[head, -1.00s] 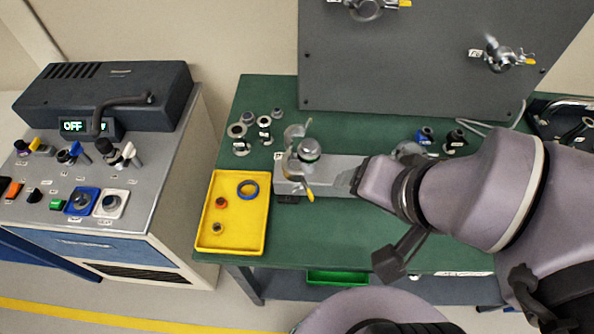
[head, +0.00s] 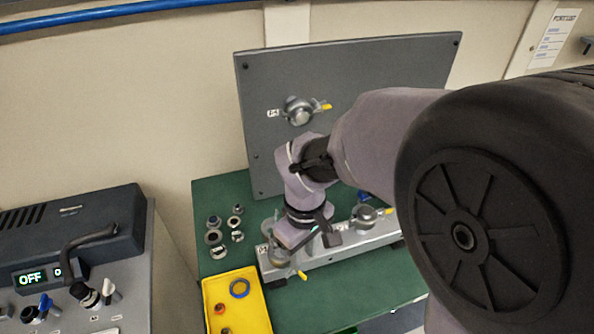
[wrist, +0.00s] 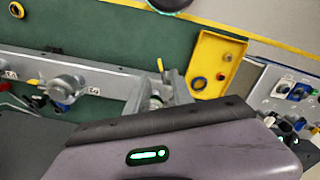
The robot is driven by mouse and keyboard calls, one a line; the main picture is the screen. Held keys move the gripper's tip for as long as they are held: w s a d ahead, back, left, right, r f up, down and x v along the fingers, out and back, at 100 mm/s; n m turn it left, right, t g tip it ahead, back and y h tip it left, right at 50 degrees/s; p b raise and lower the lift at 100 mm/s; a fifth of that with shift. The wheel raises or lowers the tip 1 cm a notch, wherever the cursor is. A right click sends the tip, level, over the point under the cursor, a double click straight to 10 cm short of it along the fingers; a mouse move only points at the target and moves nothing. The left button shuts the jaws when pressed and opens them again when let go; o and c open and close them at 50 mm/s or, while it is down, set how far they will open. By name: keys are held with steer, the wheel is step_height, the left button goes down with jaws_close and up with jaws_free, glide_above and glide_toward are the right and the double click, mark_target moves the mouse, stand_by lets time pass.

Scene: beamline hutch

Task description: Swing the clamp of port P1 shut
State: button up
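The left port (head: 275,256) on the grey bench rail (head: 345,243) is partly hidden by my gripper (head: 292,240). Its label is too small to read surely, so I cannot confirm it is P1. Its yellow-tipped lever (head: 301,275) points toward the front of the bench. My gripper hangs right over this port. In the wrist view, grey metal parts (wrist: 173,87) stick out past my gripper's dark edge; I cannot tell whether they are clamp or fingers. The fingers' opening and any contact are hidden.
Another port (head: 364,215) sits farther right on the rail. A panel port (head: 300,112) is behind my arm. A yellow tray (head: 262,318) with rings lies front left. Loose fittings (head: 214,236) stand left of the rail. The control console (head: 75,250) is at the left.

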mark_target(303, 274)
step_height(303, 274, down, 8)
steer(key=shift+r+b, duration=0.15)
steer(key=shift+b, duration=0.75)
jaws_close()
stand_by(0.7)
